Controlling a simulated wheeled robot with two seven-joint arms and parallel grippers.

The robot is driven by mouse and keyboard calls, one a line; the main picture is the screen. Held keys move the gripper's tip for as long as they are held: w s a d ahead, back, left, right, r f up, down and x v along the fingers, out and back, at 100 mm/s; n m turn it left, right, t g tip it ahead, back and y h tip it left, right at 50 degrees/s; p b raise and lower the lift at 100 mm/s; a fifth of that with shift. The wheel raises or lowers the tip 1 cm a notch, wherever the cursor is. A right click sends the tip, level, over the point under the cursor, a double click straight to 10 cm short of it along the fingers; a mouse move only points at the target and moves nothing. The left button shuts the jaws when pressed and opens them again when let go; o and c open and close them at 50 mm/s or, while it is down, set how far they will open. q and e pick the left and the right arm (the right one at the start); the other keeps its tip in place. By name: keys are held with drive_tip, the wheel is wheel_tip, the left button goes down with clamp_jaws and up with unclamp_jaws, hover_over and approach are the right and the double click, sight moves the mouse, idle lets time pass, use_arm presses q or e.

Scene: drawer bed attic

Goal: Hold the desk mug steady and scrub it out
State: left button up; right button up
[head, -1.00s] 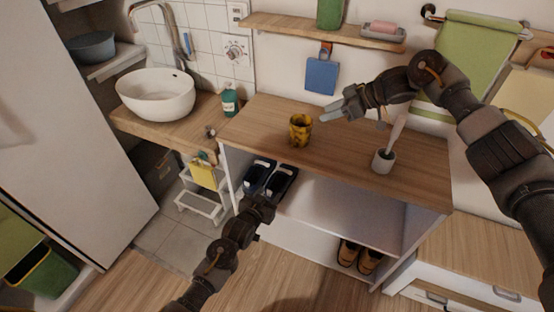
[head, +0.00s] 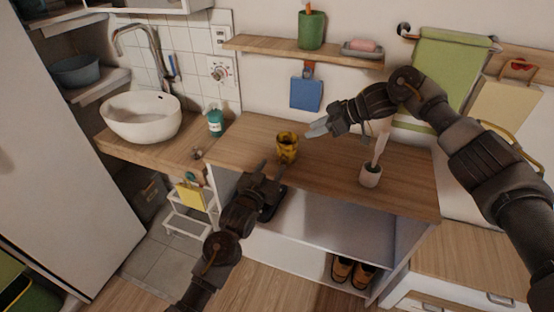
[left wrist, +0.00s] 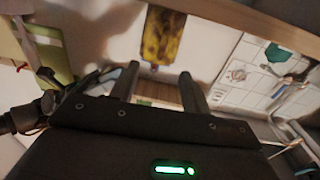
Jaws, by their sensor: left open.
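The mug (head: 287,148), mottled yellow and dark, stands upright on the wooden desk top (head: 330,165). In the left wrist view the mug (left wrist: 162,36) is beyond and between my open left fingers (left wrist: 159,73), with a gap. In the head view my left gripper (head: 273,169) is open and empty, just in front of the mug at the desk's front edge. My right gripper (head: 317,129) is to the right of the mug, apart from it; its finger gap is unclear. A pale brush (head: 381,148) stands in a small pale pot (head: 371,177) at the desk's right.
A white basin (head: 140,118) and a teal bottle (head: 215,123) stand left of the desk. A shelf (head: 300,51) with a green pot (head: 312,30) and soap dish (head: 362,48) hangs above. Shoes (head: 352,270) sit below. Desk between mug and brush is clear.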

sight(279, 157)
use_arm(q)
drive_tip(key=x, duration=0.7)
drive_tip(key=shift+c, duration=0.2)
clamp_jaws()
